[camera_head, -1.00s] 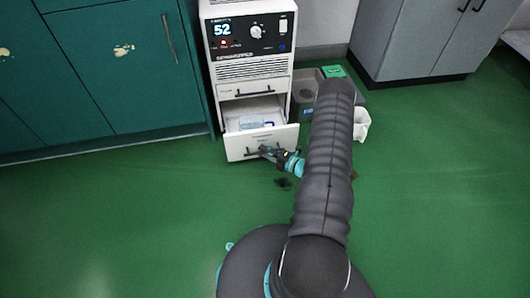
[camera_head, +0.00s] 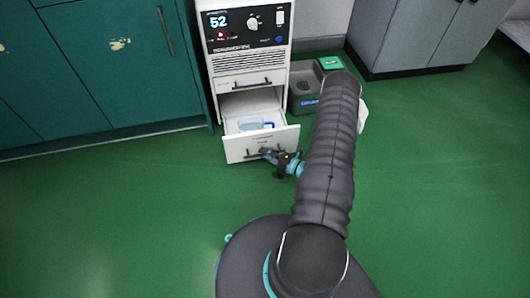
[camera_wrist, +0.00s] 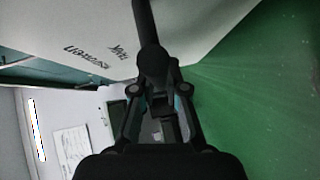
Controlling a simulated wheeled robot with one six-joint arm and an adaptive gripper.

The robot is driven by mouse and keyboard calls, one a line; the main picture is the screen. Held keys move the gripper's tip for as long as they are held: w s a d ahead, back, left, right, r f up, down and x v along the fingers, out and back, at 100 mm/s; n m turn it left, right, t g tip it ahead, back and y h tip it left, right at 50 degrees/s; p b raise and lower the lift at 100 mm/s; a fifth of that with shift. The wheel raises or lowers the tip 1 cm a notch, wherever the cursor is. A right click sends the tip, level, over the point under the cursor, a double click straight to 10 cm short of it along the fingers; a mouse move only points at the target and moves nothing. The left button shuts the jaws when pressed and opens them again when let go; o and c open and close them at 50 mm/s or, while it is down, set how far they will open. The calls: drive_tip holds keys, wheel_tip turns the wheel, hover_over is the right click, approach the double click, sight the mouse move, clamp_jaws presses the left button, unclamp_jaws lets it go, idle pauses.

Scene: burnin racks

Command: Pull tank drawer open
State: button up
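The tank drawer (camera_head: 262,146) is the lower drawer of the white unit, pulled out with its inside showing. A clear container with a blue part (camera_head: 255,124) sits in it. My gripper (camera_head: 267,152) is at the dark bar handle on the drawer's front. In the wrist view my gripper (camera_wrist: 157,85) has its fingers closed in around the dark handle (camera_wrist: 146,25), against the white drawer front (camera_wrist: 215,25) with its printed label. The exact finger contact is partly hidden by the gripper itself.
Above is a shut upper drawer (camera_head: 245,82) and a control panel reading 52 (camera_head: 245,27). Teal cabinets (camera_head: 100,70) stand left. A grey bin (camera_head: 303,95) is close right, partly behind my arm. Grey cabinets (camera_head: 405,40) stand farther right. Green floor (camera_head: 130,220) in front is clear.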

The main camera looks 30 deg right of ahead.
drive_tip(key=o, duration=0.3)
drive_tip(key=v, duration=1.2)
idle(0.4)
drive_tip(key=w+a+r+n+g+y+p, duration=0.1)
drive_tip(key=a+r+n+g, duration=0.35)
drive_tip(key=r+n, duration=0.45)
drive_tip(key=a+r+n+g+y+p, duration=0.1)
drive_tip(key=a+r+n+g, duration=0.5)
drive_tip(key=r, duration=0.5)
drive_tip(key=w+a+r+n+g+y, duration=0.15)
drive_tip(key=a+r+n, duration=0.25)
drive_tip(key=r+n, duration=0.6)
drive_tip(key=s+a+r+n+t+h+p, duration=0.1)
drive_tip(key=s+r+n+h, duration=0.3)
drive_tip(key=r+n, duration=0.4)
drive_tip(key=s+a+r+n+t+h+p, duration=0.1)
drive_tip(key=s+a+r+n+h, duration=0.2)
drive_tip(key=s+r+n, duration=0.3)
drive_tip(key=s+a+r+n+t+h+p, duration=0.1)
drive_tip(key=s+a+r+n+h, duration=0.2)
drive_tip(key=r+n, duration=0.6)
drive_tip(key=shift+s+r+n+h, duration=0.2)
drive_tip(key=shift+s+n+h, duration=0.25)
drive_tip(key=shift+s, duration=0.25)
drive_tip(key=shift+s+r+n+h, duration=0.2)
drive_tip(key=shift+s+n+h, duration=0.25)
drive_tip(key=shift+s, duration=0.2)
